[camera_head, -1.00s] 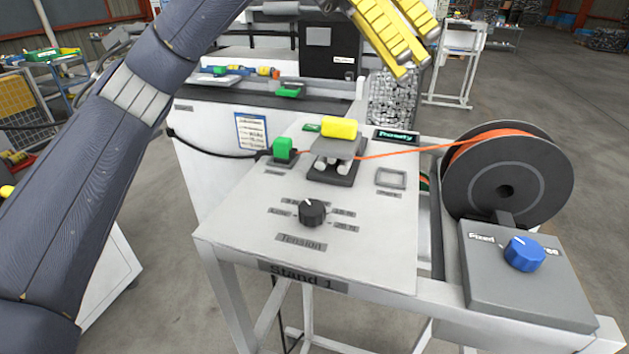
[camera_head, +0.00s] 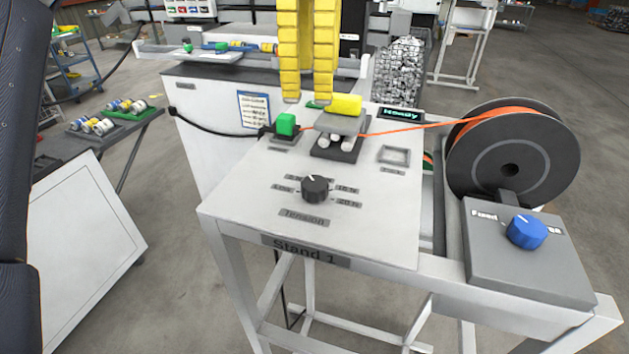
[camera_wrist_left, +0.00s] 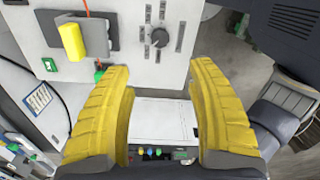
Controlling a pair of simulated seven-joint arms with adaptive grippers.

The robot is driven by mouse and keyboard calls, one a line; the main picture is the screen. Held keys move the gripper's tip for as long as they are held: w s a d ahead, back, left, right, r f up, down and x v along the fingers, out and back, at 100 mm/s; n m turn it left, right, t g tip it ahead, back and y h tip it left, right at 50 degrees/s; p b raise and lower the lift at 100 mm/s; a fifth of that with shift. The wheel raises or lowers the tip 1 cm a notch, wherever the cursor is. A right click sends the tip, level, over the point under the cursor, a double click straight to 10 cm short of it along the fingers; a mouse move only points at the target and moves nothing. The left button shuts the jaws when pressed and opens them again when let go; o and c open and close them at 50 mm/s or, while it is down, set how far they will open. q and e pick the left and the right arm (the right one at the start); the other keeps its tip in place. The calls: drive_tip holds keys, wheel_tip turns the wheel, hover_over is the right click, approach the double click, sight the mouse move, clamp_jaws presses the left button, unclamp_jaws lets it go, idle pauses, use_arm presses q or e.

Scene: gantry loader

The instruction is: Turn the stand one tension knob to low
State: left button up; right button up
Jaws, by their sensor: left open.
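The black tension knob (camera_head: 315,189) sits on the white top of stand one, above the "Tension" label and ringed by small labels. Its white pointer mark looks turned up and slightly left; the labels are too small to read surely. It also shows in the left wrist view (camera_wrist_left: 159,38), beyond the fingertips. My left gripper (camera_head: 308,98) has yellow ridged fingers, pointing down above the rear of the stand, behind and above the knob. In the left wrist view its fingers (camera_wrist_left: 160,75) are wide apart with nothing between them. My right gripper is not in view.
A yellow roller block (camera_head: 345,104) and a green block (camera_head: 286,123) stand behind the knob, near my left fingers. An orange wire runs right to a dark spool (camera_head: 510,165). A blue knob (camera_head: 526,231) sits on a grey box at right. The panel around the tension knob is clear.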

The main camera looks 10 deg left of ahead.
sight(314, 183)
use_arm(q)
wheel_tip(314, 183, down, 16)
drive_tip(key=shift+r, duration=0.25)
idle(0.3)
drive_tip(key=shift+c, duration=0.5)
clamp_jaws()
drive_tip(key=n, duration=0.4)
drive_tip(key=shift+n, duration=2.5)
